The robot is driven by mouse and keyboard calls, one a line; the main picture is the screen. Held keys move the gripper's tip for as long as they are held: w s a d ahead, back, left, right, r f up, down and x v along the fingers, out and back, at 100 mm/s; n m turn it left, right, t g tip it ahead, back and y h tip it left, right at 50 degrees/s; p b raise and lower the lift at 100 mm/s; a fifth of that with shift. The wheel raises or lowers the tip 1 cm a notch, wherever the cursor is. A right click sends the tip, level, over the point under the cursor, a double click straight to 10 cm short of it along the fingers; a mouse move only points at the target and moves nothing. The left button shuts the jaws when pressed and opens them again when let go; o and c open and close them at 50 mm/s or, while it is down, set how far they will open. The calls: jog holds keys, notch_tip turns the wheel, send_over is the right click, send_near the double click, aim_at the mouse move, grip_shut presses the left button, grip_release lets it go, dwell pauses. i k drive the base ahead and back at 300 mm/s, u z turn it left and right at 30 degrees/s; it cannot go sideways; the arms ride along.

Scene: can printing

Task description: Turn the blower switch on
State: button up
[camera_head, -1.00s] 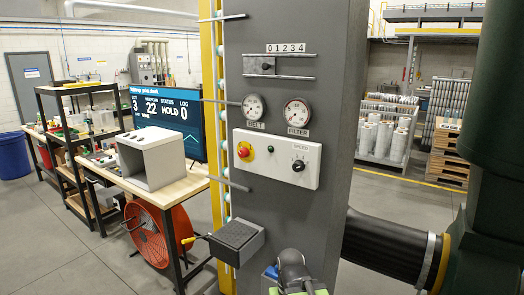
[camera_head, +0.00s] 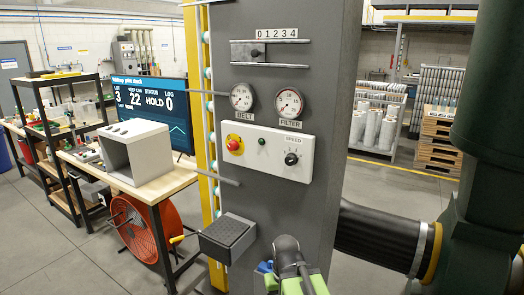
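A white control panel (camera_head: 265,154) is fixed on the front of a grey column. It bears a black rotary knob (camera_head: 291,159) under a small label that seems to read SPEED. A red button on a yellow base (camera_head: 234,144) and a small dark green button (camera_head: 262,141) sit to its left. No label clearly reads blower, so I cannot tell which control is the blower switch. My arm (camera_head: 289,265), grey and green with a blue part, rises at the bottom edge, below the panel and apart from it. My gripper's fingers cannot be made out.
Two gauges (camera_head: 242,97) and a slider plate (camera_head: 270,52) are above the panel. A grey box (camera_head: 228,238) with a yellow-tipped lever juts out below. A black hose (camera_head: 375,236) runs right to a dark green machine (camera_head: 470,215). A workbench (camera_head: 160,190) stands left.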

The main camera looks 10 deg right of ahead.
aim_at(234, 145)
jog(key=k, duration=1.15)
jog(key=u, duration=0.35)
jog(key=i, duration=0.6)
jog(key=u, duration=0.5)
jog(key=i, duration=1.25)
jog(key=u, duration=0.35)
